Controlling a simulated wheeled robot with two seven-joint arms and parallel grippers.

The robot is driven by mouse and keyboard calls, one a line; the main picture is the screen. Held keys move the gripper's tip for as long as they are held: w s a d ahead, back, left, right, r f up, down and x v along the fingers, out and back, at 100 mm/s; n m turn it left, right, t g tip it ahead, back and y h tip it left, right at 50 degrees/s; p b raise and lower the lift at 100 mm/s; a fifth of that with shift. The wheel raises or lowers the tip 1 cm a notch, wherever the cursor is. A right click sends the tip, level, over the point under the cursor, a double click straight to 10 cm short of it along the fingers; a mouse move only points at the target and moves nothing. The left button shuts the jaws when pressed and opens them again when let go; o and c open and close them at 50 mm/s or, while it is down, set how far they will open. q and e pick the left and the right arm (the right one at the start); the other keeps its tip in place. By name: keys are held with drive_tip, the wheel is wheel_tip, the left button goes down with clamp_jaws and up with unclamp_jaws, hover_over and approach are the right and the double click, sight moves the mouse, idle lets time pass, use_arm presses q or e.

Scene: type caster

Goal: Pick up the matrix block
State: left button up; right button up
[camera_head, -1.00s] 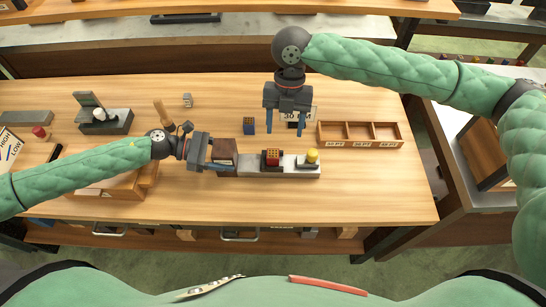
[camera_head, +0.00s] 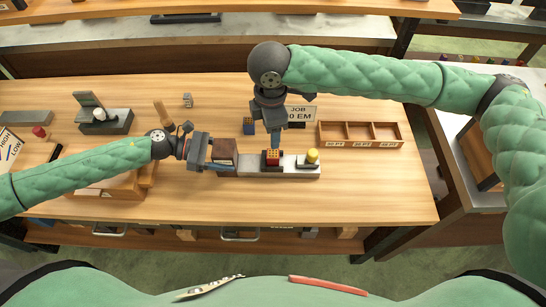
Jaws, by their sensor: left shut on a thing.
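A red block with a yellow grid top (camera_head: 272,158), which may be the matrix block, sits in a dark seat on the grey caster bar (camera_head: 296,172). A blue gridded block (camera_head: 249,126) stands on the table behind it, and a small grey one (camera_head: 187,100) is farther back left. My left gripper (camera_head: 226,164) is shut on the brown block (camera_head: 224,151) at the bar's left end. My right gripper (camera_head: 275,145) points down just above and behind the red block. Its fingers line up in this view, so their gap is hidden.
A yellow knob (camera_head: 312,156) stands at the bar's right end. A three-compartment wooden tray (camera_head: 360,142) and a job sign (camera_head: 301,115) are at the right. A grey stand (camera_head: 105,120) is at the left. The table front (camera_head: 330,207) is clear.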

drive_tip(key=m, duration=0.3)
drive_tip(key=shift+f, duration=0.1)
hover_over(273, 153)
drive_tip(key=shift+m, duration=0.3)
drive_tip(key=f, duration=0.6)
drive_tip(key=shift+s+a+f, duration=0.2)
drive_tip(key=shift+s+f, duration=0.15)
drive_tip(key=shift+w+d+f, duration=0.1)
drive_tip(key=shift+w+f, duration=0.05)
drive_tip(key=shift+f, duration=1.15)
drive_tip(key=shift+w+d+f, duration=0.1)
drive_tip(key=shift+f, duration=1.2)
drive_tip(key=shift+c, duration=0.5)
drive_tip(key=c, duration=1.1)
